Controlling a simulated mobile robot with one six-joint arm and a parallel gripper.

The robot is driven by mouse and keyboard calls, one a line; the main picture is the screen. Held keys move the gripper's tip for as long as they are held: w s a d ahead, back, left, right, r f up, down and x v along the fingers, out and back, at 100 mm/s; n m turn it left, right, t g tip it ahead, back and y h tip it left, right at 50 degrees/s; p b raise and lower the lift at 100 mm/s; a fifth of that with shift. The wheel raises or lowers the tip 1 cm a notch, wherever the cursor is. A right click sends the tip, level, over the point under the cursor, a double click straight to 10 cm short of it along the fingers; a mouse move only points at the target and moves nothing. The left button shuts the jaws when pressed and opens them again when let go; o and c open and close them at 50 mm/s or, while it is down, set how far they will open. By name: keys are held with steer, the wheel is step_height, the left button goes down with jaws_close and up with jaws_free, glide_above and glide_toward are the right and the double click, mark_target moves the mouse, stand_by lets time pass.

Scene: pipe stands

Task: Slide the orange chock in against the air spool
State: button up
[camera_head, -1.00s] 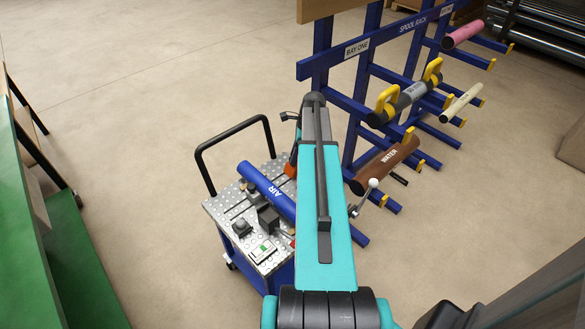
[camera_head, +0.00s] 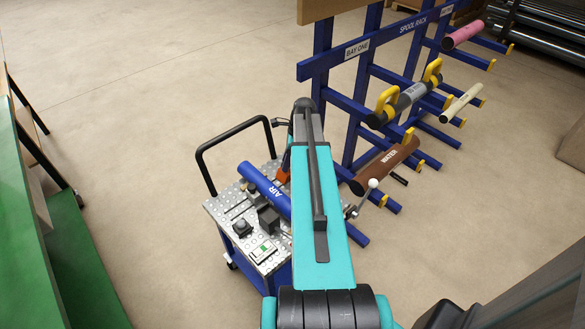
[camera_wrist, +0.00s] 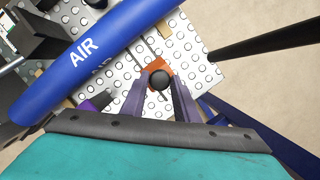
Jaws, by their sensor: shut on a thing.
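The blue air spool (camera_head: 268,191), marked AIR, lies across the studded metal top of the cart. It also crosses the upper left of the wrist view (camera_wrist: 82,56). The orange chock (camera_wrist: 157,66) with a black round knob (camera_wrist: 160,81) is on the plate beside the spool, with bare plate showing between them in the wrist view. My gripper (camera_wrist: 157,86) is shut on the chock's knob, one finger on each side. In the head view the orange chock (camera_head: 283,175) shows just left of my arm, which hides much of the gripper.
The cart top (camera_head: 222,206) also carries dark blocks (camera_head: 268,219) and a small green-and-white device (camera_head: 263,251). The cart's black handle (camera_head: 233,131) rises behind. A blue spool rack (camera_head: 345,62) with a brown water spool (camera_head: 386,165) stands close on the right. Open floor lies left.

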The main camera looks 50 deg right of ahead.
steer(key=shift+a, duration=0.9)
steer(key=shift+w+a+p, duration=0.15)
steer(key=shift+a+p, duration=0.3)
steer(key=shift+a, duration=1.65)
steer(key=o, duration=0.6)
steer(key=shift+o, duration=0.4)
steer(key=shift+r, duration=0.15)
step_height(320, 180, up, 7)
steer(key=p, duration=0.5)
steer(key=shift+p, duration=0.3)
